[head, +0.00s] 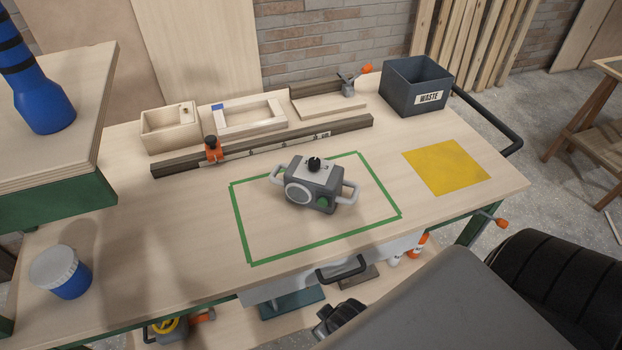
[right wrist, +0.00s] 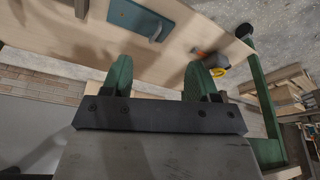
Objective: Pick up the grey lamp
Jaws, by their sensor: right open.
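The grey lamp (head: 328,191) is a boxy grey body with a round white lens, a black knob on top, a green spot on its front and a light handle at each side. It stands on the workbench (head: 200,218) inside a green tape rectangle (head: 241,227). My right gripper (right wrist: 159,78) shows in the right wrist view with two green fingers wide apart and nothing between them. It is away from the lamp, which does not show in that view. My left gripper is in neither view.
Behind the lamp lie a long rail (head: 270,143) with an orange clamp, a wooden box (head: 170,138) and a frame (head: 250,128). A dark waste bin (head: 404,95) and yellow square (head: 446,167) are right. A blue jar (head: 68,285) stands front left. Bench around the lamp is clear.

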